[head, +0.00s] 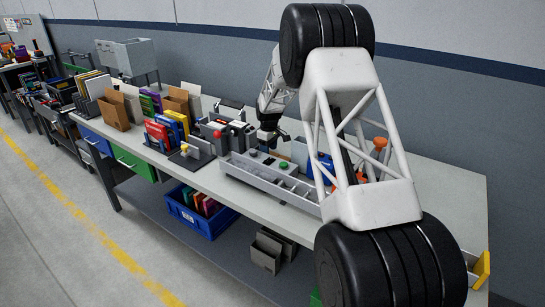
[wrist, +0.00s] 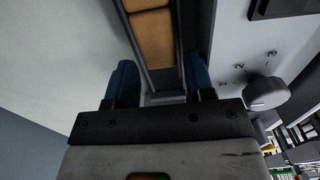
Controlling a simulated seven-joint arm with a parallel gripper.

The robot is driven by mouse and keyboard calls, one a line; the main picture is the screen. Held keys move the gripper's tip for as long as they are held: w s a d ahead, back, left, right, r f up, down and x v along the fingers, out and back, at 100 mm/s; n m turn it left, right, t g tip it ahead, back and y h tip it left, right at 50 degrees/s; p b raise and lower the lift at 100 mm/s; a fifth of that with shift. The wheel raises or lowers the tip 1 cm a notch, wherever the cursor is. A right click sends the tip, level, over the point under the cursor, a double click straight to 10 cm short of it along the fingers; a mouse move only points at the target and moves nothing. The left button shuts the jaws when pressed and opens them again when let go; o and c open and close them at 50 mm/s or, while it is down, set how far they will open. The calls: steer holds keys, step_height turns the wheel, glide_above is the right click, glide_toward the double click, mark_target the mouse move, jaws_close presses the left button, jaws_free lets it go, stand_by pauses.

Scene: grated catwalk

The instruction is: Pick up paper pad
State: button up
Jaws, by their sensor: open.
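I cannot tell for sure which thing is the paper pad. A small pale upright piece (head: 191,151) stands in a dark holder near the front edge of the workbench in the head view. My gripper (head: 268,137) hangs above the bench behind a long grey divided tray (head: 238,172), beside a group of grey and dark devices. In the wrist view the two blue fingers of my gripper (wrist: 158,76) are apart with nothing held between them. A narrow dark-edged holder with tan blocks (wrist: 150,24) lies beyond and between the fingers.
The workbench (head: 215,181) is crowded. Red and yellow binders (head: 160,134), cardboard file boxes (head: 115,110) and a blue bin (head: 321,166) stand on it. A blue crate (head: 195,215) sits on the shelf below. The bench's front strip is clear. The wall runs close behind.

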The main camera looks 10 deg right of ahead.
steer(key=shift+f, duration=0.8)
steer(key=c, duration=0.7)
